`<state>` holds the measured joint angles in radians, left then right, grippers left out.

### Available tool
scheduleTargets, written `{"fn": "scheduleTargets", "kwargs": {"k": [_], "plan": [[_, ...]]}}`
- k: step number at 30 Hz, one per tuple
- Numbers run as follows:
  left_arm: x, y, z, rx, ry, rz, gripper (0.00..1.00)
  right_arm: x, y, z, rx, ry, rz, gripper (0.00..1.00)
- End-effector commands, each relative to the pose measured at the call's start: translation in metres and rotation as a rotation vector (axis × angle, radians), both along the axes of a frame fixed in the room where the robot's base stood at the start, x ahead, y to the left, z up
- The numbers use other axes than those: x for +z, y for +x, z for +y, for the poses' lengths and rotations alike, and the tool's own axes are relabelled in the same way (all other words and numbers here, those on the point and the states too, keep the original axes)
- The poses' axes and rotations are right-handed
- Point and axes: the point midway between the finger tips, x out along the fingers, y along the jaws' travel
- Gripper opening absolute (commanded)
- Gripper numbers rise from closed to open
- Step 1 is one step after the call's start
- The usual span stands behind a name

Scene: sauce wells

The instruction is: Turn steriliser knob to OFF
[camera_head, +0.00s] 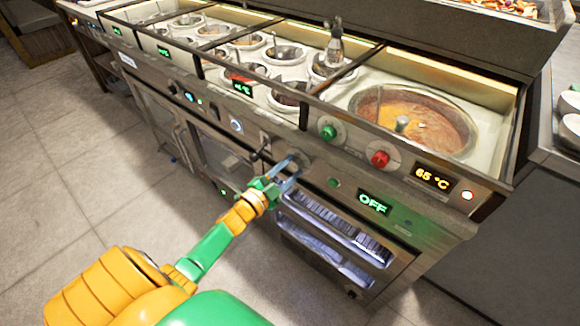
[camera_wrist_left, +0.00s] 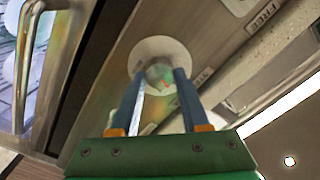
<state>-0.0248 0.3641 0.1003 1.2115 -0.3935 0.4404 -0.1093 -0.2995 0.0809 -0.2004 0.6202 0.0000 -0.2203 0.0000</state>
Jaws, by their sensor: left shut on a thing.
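The steriliser knob (camera_wrist_left: 160,72) is a small rounded knob on a pale round plate, seen in the left wrist view. In the head view the knob (camera_head: 299,160) is mostly hidden by my left gripper (camera_head: 287,172) on the front panel. The two blue fingers of my left gripper (camera_wrist_left: 157,80) are shut on the knob, one on each side. The steriliser display (camera_head: 373,203) glows green and reads OFF. The knob's pointer is too small to read. My right gripper is not in view.
The lit steriliser compartment (camera_head: 335,240) with racks is below the panel. A green knob (camera_head: 328,132) and a red knob (camera_head: 380,159) are above right. A second display (camera_head: 433,177) reads 65 °C. A metal handle (camera_wrist_left: 28,70) is at left in the wrist view. The floor (camera_head: 90,190) is clear.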

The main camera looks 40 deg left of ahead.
Motion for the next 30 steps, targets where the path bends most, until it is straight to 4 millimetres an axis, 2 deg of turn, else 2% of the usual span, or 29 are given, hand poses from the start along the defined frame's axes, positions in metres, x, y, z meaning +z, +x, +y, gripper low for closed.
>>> {"fn": "scheduleTargets", "kwargs": {"k": [12, 30], "plan": [[0.0004, -0.0002, 0.0003, 0.000, -0.254, 0.021, 0.00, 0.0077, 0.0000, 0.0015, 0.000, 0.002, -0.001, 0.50], [-0.0001, -0.0002, 0.0004, -0.001, -0.332, 0.027, 0.00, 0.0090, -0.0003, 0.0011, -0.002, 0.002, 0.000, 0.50]]}}
